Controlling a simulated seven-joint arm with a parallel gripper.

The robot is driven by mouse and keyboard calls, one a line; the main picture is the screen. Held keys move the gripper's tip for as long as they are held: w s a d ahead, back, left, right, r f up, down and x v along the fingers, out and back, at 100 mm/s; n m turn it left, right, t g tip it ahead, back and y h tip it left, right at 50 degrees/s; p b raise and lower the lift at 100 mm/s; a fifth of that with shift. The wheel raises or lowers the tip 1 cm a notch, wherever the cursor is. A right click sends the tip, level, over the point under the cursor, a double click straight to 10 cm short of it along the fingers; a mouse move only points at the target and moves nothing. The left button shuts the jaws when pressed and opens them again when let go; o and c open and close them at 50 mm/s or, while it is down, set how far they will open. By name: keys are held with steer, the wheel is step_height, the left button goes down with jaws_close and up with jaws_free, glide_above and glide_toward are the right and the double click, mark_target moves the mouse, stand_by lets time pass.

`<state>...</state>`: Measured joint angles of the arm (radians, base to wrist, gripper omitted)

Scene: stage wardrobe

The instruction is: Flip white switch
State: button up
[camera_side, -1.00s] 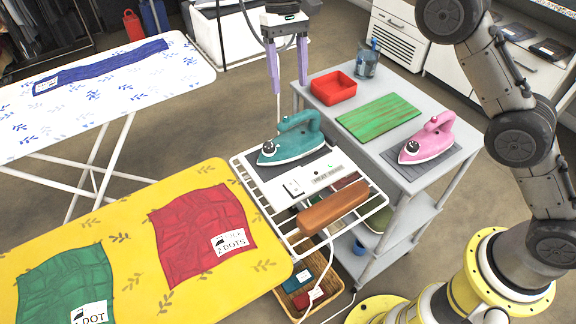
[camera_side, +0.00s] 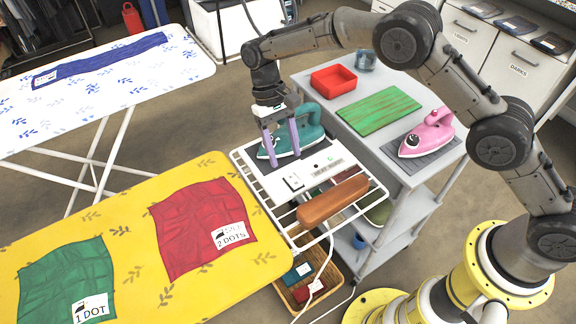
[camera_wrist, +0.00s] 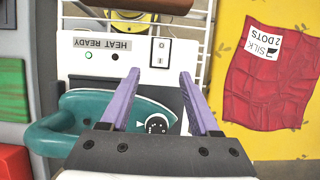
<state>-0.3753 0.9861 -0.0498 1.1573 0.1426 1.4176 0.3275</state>
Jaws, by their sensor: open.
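The white switch (camera_side: 292,182) sits on a white panel (camera_side: 272,177) beside the HEAT READY label. In the wrist view the switch (camera_wrist: 160,52) is a small upright rectangle with a dark outline, just beyond my fingertips and roughly centred between them. I cannot tell its position. My gripper (camera_side: 285,161) points down with its two purple fingers apart and nothing between them. It is above the panel's near left part, in front of the teal iron (camera_side: 312,114), and partly hides that iron. The fingers also show in the wrist view (camera_wrist: 160,74), apart from the switch.
The pink iron (camera_side: 428,138), green board (camera_side: 378,108) and red tray (camera_side: 333,80) stand on the grey cart. A yellow ironing board (camera_side: 130,200) with red and green cloths is at left.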

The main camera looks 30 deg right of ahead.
mark_target(290, 177)
steer(key=shift+x, duration=2.4)
jaws_close()
